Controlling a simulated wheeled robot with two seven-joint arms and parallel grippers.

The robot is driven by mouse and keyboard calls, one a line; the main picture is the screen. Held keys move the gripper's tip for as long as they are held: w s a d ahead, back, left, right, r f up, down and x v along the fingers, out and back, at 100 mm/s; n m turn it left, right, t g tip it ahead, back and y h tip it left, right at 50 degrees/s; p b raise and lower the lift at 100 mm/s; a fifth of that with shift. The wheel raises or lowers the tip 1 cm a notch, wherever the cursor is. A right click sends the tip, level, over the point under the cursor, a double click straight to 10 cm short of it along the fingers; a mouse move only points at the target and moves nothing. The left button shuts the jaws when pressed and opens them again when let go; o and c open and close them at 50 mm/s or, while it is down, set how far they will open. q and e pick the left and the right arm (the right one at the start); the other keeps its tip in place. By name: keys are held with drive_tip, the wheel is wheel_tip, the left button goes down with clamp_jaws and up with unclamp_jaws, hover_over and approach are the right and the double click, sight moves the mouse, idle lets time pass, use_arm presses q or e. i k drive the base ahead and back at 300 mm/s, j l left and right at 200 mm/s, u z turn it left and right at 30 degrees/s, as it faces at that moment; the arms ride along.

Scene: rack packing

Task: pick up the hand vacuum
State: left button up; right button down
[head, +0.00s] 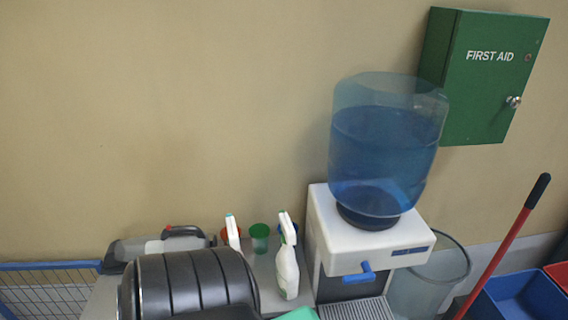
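The hand vacuum (182,232) appears in the head view at the lower left, near the wall. It has a dark grey handle with a red button and a pale, see-through middle part. It lies on a grey surface (100,302). A large black ribbed shape close to the camera hides the surface in front of it and perhaps its lower edge. Neither of my grippers shows in this view.
Two white spray bottles (287,262), a green cup (260,238) and a red cup stand right of the vacuum. A water cooler (332,228) stands further right. A blue-rimmed wire basket (48,290) is at left; a blue crate (520,298) and red pole (500,255) are at right.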

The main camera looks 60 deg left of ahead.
sight(179, 238)
drive_tip(key=u, duration=2.95)
